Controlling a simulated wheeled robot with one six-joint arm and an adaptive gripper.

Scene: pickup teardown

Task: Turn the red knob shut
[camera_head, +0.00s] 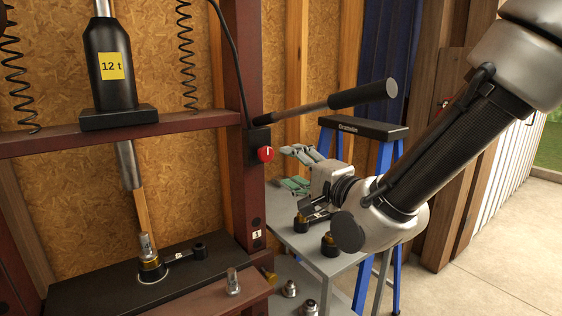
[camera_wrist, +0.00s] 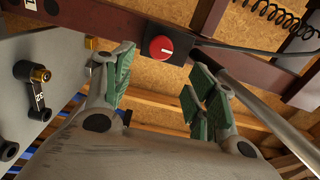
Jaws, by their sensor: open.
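The red knob (camera_head: 265,154) sits on a small black box on the dark red upright post of the press. It also shows in the wrist view (camera_wrist: 161,47), with a white line across its face, on its black box (camera_wrist: 167,38). My gripper (camera_head: 288,167) is to the right of the knob in the head view. Its fingers are spread and empty. In the wrist view, the green-padded fingers of my gripper (camera_wrist: 160,80) stand on either side of the knob's line, apart from it.
A black-gripped lever (camera_head: 363,94) sticks out to the right above my gripper. A grey bench (camera_head: 292,228) with dark brass-topped parts stands below. The press bed (camera_head: 80,290) is at lower left. A cable runs above the knob.

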